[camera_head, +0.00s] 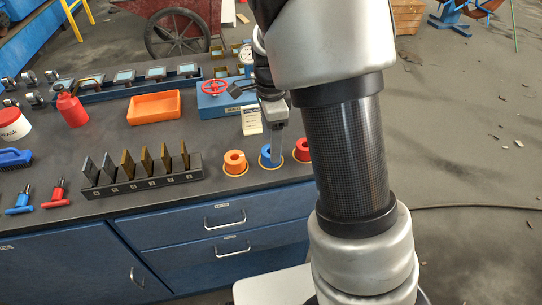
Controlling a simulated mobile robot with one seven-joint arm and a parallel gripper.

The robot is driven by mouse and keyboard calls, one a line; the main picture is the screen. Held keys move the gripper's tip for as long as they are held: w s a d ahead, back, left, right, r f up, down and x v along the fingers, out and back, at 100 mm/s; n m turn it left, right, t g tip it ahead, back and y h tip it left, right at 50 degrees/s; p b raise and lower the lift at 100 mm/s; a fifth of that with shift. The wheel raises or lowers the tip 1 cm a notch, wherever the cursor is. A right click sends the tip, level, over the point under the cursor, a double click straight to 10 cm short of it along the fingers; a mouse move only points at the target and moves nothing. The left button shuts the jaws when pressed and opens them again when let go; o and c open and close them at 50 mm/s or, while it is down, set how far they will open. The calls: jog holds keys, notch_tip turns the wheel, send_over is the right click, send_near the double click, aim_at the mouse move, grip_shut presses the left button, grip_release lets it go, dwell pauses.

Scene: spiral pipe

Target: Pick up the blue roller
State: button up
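The blue roller (265,152) stands upright on the dark bench top (222,213), in the row between an orange roller (235,160) on its left and a red roller (302,149) on its right. A yellowish ring shows around its base. My arm comes down from the top and covers part of the view on the right.
A rack of upright plates (143,180) stands left of the rollers. A blue device with a red handwheel (214,87) and a small white card (251,120) stand behind them. An orange tray (154,107) is further left. Bare bench lies in front.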

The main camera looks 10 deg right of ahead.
notch_tip(320, 180, down, 4)
jog(key=shift+f+b, duration=0.1)
jog(key=shift+b, duration=0.25)
jog(key=shift+c, duration=0.4)
jog(key=c, duration=1.2)
